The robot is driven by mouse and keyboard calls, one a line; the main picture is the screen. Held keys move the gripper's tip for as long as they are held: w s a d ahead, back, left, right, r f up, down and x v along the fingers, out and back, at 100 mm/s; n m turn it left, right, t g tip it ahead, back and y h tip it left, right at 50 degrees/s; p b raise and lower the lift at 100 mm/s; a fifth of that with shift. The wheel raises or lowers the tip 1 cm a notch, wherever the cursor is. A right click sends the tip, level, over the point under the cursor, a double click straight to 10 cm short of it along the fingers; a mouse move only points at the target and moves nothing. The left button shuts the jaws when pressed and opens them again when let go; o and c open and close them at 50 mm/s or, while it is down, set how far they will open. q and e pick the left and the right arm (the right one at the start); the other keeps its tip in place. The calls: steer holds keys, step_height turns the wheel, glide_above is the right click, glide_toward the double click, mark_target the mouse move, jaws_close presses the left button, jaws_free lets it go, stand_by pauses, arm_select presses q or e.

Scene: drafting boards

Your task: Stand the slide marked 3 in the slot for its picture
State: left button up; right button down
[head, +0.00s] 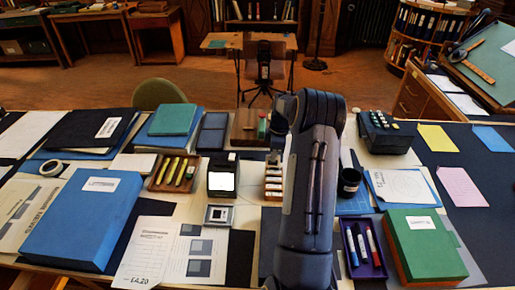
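A narrow wooden rack (273,190) with several pale-labelled sections stands in the middle of the desk. My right gripper (274,157) is over the rack's far end, small, dark and partly hidden by my own arm. I cannot tell whether its fingers are apart or hold anything. A square pale-framed piece with a dark centre, perhaps a slide (218,214), lies left of the rack; no number is readable on it. A black box with a bright white screen (222,181) stands just behind it. My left gripper is not in view.
A blue box (83,219) is at the left, and a green box (424,247) at the right. A tray of yellow markers (173,172), a pen tray (363,250) and a dark jar (349,182) flank the middle. A printed sheet (150,250) lies at the front.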

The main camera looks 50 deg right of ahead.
steer(key=shift+s+d+f, duration=0.25)
steer(key=shift+d+f, duration=0.05)
steer(key=shift+f+b, duration=1.95)
steer(key=shift+f, duration=1.1)
steer(key=c, duration=1.6)
jaws_free()
steer(key=shift+s+d+r+b, duration=0.15)
steer(key=shift+s+r, duration=0.05)
steer(key=shift+r, duration=1.75)
steer(key=shift+s+d+r+b, duration=0.1)
steer(key=shift+s+r+b, duration=0.05)
steer(key=shift+r, duration=1.8)
